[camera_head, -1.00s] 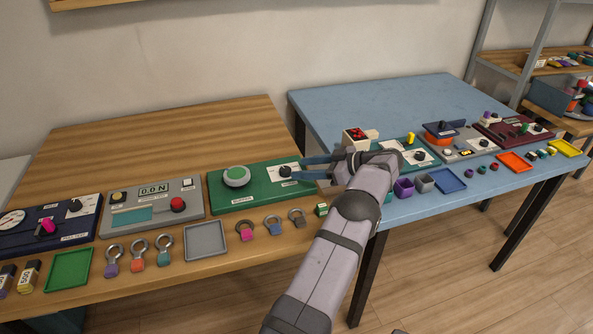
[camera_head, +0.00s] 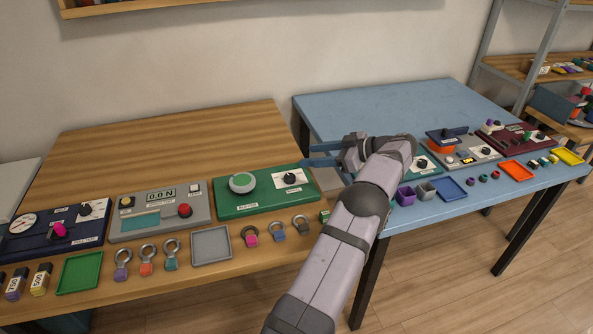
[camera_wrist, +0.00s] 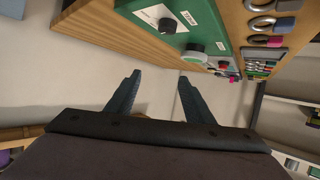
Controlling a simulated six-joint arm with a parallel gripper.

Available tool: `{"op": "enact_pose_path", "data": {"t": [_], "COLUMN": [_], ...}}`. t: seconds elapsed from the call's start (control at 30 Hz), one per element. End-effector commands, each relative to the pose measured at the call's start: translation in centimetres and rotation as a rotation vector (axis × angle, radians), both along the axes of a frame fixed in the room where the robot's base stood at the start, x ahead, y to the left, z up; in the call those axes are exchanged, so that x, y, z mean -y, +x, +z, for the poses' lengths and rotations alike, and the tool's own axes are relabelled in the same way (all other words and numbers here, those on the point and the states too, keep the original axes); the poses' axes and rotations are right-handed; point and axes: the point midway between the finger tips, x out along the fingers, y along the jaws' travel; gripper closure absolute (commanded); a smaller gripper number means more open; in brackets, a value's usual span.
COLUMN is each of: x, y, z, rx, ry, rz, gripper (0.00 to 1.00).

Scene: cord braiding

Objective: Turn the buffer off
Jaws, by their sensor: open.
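The buffer is a green panel (camera_head: 227,209) on the wooden table. The wrist view shows the green panel's edge, the black knob (camera_wrist: 167,25) and the round pad (camera_wrist: 194,55). The knob's exact setting is too small to read. My gripper (camera_head: 307,155) is open and empty, just right of and behind the panel, apart from the knob. In the wrist view its two fingers (camera_wrist: 159,78) are spread with nothing between them.
A grey panel with a red button (camera_head: 184,210) stands left of the buffer. A grey tray (camera_head: 211,258) and several ring-topped pieces (camera_head: 250,236) lie in front. The blue table (camera_head: 370,105) holds more panels. The wooden table behind the panels is clear.

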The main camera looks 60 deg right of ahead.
Motion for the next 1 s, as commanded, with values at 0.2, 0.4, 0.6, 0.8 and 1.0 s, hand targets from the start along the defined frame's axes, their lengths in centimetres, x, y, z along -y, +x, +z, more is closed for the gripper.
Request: {"op": "enact_pose_path", "data": {"t": [0.2, 0.4, 0.6, 0.8, 1.0], "x": [-2.8, -4.3, -5.2, -3.4, -3.2], "y": [1.2, 2.1, 1.5, 0.2, 0.0], "z": [3.6, 1.4, -4.7, -7.3, -7.6], "rx": [0.062, 0.124, 0.107, 0.031, 0.009], "ry": [0.146, 0.255, 0.274, 0.116, 0.048], "rz": [-0.04, -0.182, -0.347, -0.422, -0.404], "gripper": [0.52, 0.52, 0.52, 0.52, 0.52]}}
